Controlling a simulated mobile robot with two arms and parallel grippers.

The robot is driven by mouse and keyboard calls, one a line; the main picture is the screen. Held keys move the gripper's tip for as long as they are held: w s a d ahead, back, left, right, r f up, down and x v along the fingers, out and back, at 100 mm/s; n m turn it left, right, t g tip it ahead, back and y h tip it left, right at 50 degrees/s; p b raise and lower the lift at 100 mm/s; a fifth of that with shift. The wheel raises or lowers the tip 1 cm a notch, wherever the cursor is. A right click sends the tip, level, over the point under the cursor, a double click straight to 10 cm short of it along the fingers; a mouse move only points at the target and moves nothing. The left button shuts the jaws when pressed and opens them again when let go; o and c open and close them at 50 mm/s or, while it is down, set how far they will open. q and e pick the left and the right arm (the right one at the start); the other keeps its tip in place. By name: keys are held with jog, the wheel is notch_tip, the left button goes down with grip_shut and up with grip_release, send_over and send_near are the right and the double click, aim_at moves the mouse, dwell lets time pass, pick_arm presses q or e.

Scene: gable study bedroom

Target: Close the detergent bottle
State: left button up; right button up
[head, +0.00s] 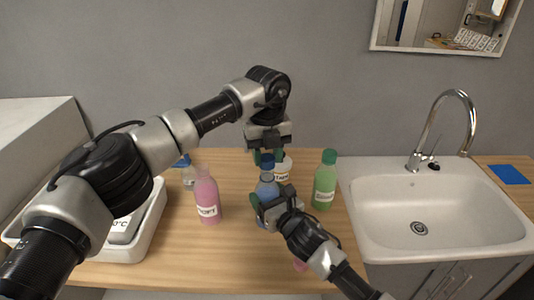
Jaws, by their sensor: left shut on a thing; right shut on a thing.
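A blue bottle (267,188) stands upright on the wooden counter; its label is hidden, so I cannot read whether it is the detergent. My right gripper (264,208) is shut on the body of this bottle from the front right. The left arm comes across from the left, and the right arm hides the bottle's lower part.
A pink bottle (207,199) stands left, a green bottle (325,181) right, and a white labelled jar (283,170) close behind. A small clear bottle (189,178) is partly hidden by my arm. The sink (440,250) with its tap (440,125) is at right, a white tray (150,225) at left.

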pick_arm(q)
jog(key=shift+f, duration=0.1)
jog(key=shift+f, duration=0.8)
jog(key=shift+f, duration=0.55)
